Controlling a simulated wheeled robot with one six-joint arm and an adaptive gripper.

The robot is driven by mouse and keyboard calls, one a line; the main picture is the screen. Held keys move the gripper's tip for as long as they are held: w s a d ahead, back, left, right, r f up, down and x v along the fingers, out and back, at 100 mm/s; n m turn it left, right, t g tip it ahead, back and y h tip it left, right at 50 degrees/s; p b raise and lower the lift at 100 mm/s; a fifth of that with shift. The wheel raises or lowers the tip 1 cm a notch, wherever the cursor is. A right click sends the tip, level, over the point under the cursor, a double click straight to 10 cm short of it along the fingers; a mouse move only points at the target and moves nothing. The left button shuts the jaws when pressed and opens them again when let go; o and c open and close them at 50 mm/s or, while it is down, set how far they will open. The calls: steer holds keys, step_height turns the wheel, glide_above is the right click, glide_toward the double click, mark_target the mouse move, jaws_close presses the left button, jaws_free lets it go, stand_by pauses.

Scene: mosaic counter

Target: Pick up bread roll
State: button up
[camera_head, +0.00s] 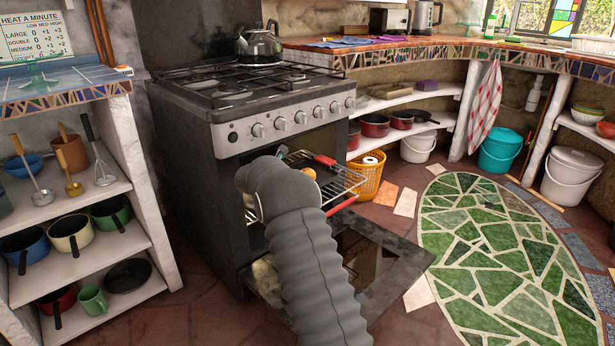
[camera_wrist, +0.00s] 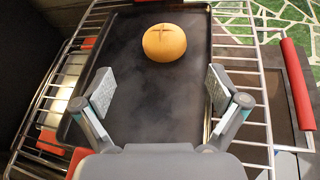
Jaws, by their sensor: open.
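The bread roll (camera_wrist: 165,43) is round and golden brown with a cross cut in its top. In the wrist view it sits on a dark baking tray (camera_wrist: 150,105) near the tray's far end. My gripper (camera_wrist: 162,90) is open and empty above the tray, its two fingers spread wide, with the roll ahead of them and apart from them. In the head view my arm hides most of the gripper and tray; a small tan patch beside the arm may be the roll.
The tray rests on a wire oven rack (camera_head: 338,184) with red guards, pulled out of the stove (camera_head: 245,105). The oven door (camera_head: 385,265) hangs open below. A yellow basket (camera_head: 368,178) stands close to the rack's right. The green mosaic floor (camera_head: 490,240) is clear.

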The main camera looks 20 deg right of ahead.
steer(key=x, duration=0.7)
steer(key=shift+s+d+f, duration=0.2)
steer(key=shift+d, duration=0.1)
steer(key=shift+w+d+f, duration=0.2)
steer(key=shift+w+d, duration=0.1)
steer(key=shift+d, duration=0.1)
steer(key=c, duration=1.2)
